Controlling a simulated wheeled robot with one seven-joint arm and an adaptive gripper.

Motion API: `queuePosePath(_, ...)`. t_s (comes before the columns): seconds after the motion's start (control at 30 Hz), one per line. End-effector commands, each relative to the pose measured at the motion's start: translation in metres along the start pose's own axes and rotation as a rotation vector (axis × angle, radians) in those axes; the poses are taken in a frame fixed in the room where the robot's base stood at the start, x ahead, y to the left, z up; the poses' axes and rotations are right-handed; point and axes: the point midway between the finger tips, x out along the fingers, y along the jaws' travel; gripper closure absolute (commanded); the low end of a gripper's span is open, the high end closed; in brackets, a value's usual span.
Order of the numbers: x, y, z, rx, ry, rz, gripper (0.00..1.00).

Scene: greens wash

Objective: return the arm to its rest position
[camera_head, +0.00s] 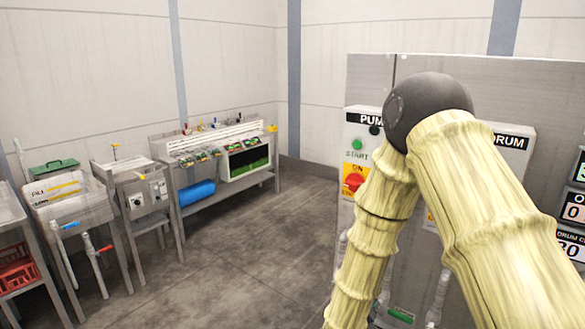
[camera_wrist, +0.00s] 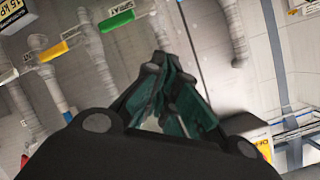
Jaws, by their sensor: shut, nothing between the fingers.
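My arm (camera_head: 470,200), in pale ribbed covering with a dark round elbow, is bent up across the right side of the head view. It stands in front of a grey control cabinet (camera_head: 370,78). My gripper is outside the head view. In the wrist view my gripper (camera_wrist: 160,62) shows dark with green finger pads, its fingers drawn together and empty. Behind it are grey pipes (camera_wrist: 150,25) with a green-handled valve (camera_wrist: 116,20) and a yellow-handled valve (camera_wrist: 53,51).
The cabinet carries a pump panel (camera_head: 357,135) with a green start button and a red-yellow switch, and a drum panel (camera_head: 515,145) partly behind my arm. Sinks and benches (camera_head: 215,150) line the left and back walls. A red crate (camera_head: 17,270) sits lower left. The middle floor (camera_head: 235,240) is clear.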

Motion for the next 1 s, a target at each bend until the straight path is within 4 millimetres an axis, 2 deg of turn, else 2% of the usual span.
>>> queuePosePath(0.03,0.001,0.028,0.018,-0.074,-0.066,0.018,1.00)
queuePosePath(0.17,-0.005,0.091,0.058,-0.259,-0.239,0.044,1.00)
queuePosePath(0.27,-0.018,0.141,0.085,-0.393,-0.374,0.061,1.00)
queuePosePath(0.37,-0.036,0.191,0.107,-0.521,-0.512,0.074,1.00)
queuePosePath(0.5,-0.071,0.260,0.131,-0.688,-0.709,0.087,1.00)
queuePosePath(0.7,-0.134,0.351,0.147,-0.897,-0.993,0.087,1.00)
queuePosePath(0.8,-0.163,0.384,0.148,-0.973,-1.111,0.080,1.00)
queuePosePath(0.9,-0.185,0.407,0.147,-1.025,-1.197,0.072,1.00)
queuePosePath(1.0,-0.198,0.420,0.146,-1.054,-1.247,0.066,1.00)
